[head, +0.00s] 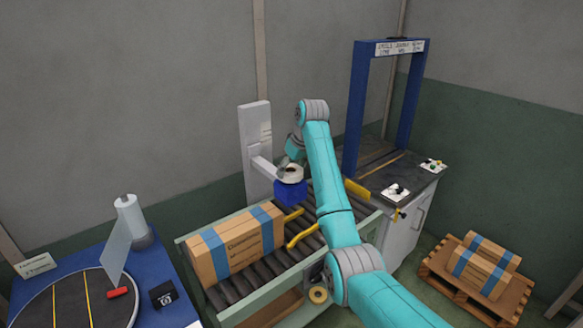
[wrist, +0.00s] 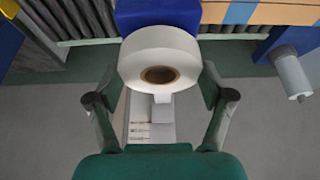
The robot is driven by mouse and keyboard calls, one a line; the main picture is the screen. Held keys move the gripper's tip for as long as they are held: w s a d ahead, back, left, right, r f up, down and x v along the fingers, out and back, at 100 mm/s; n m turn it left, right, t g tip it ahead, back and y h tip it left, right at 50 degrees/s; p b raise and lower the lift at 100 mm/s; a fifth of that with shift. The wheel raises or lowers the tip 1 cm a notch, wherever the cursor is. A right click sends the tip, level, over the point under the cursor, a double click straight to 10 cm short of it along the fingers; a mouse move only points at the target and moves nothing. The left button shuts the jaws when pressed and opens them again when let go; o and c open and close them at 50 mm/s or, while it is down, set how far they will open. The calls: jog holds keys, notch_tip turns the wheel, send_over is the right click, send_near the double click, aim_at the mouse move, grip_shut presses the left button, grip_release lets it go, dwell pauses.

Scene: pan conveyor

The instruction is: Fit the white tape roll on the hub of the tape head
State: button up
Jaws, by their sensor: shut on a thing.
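The white tape roll (head: 290,175) is just above or on the blue box of the tape head (head: 291,193), beside the pale post (head: 256,150). In the wrist view the roll (wrist: 158,45) faces me, with a brown core and a dark hole. My gripper (wrist: 160,82) has a finger on each side of the roll and is shut on it. The blue box (wrist: 158,17) shows beyond the roll.
A taped carton (head: 238,243) lies on the roller conveyor (head: 270,283), left of the tape head, near yellow guides (head: 306,236). A tan roll (head: 318,295) is at the conveyor's near side. A blue strapping frame (head: 355,110) stands behind right. Cartons on a pallet (head: 440,262) are right.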

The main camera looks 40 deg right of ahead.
aim_at(297, 174)
jog(key=shift+f, duration=0.9)
jog(key=o, duration=1.1)
jog(key=v, duration=0.7)
jog(key=shift+s+r, duration=0.1)
jog(key=shift+r, duration=0.1)
